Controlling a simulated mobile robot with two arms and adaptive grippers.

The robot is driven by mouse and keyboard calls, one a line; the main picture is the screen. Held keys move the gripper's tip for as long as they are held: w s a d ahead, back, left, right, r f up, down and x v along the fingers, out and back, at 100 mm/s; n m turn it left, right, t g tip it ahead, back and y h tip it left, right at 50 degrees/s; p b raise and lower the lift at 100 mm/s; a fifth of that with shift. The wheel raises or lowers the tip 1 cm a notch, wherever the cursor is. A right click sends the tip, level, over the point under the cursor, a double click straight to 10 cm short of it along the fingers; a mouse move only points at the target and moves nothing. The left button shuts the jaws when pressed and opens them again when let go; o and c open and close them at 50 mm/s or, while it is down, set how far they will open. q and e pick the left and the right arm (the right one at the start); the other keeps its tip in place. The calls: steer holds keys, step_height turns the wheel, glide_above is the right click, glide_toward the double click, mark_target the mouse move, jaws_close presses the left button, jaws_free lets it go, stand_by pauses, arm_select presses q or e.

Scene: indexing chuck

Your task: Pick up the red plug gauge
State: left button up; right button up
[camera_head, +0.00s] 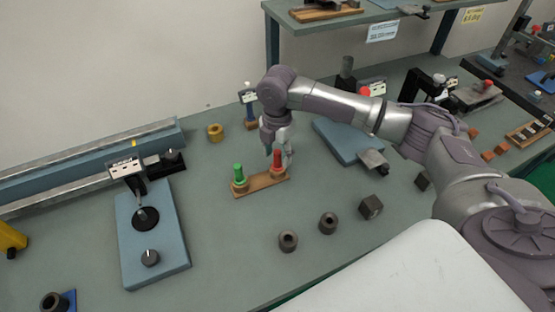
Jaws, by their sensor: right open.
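The red plug gauge (277,158) stands upright in the right seat of a small wooden stand (256,186). A green plug gauge (238,172) stands in the left seat of the same stand. My right gripper (278,158) points down at the red gauge, with its fingers open around or just beside it. I cannot tell whether a finger touches the gauge. The gripper covers part of what lies behind the gauge. My left gripper is not in view.
A blue plate with a dial gauge (153,240) stands at the left. Dark cylinders (288,241) and a dark block (370,207) lie in front of the stand. A brass ring (215,132) is behind it. A blue block (345,138) sits under my right arm.

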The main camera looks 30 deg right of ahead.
steer(key=shift+f, duration=0.85)
steer(key=shift+r, duration=0.1)
jaws_close()
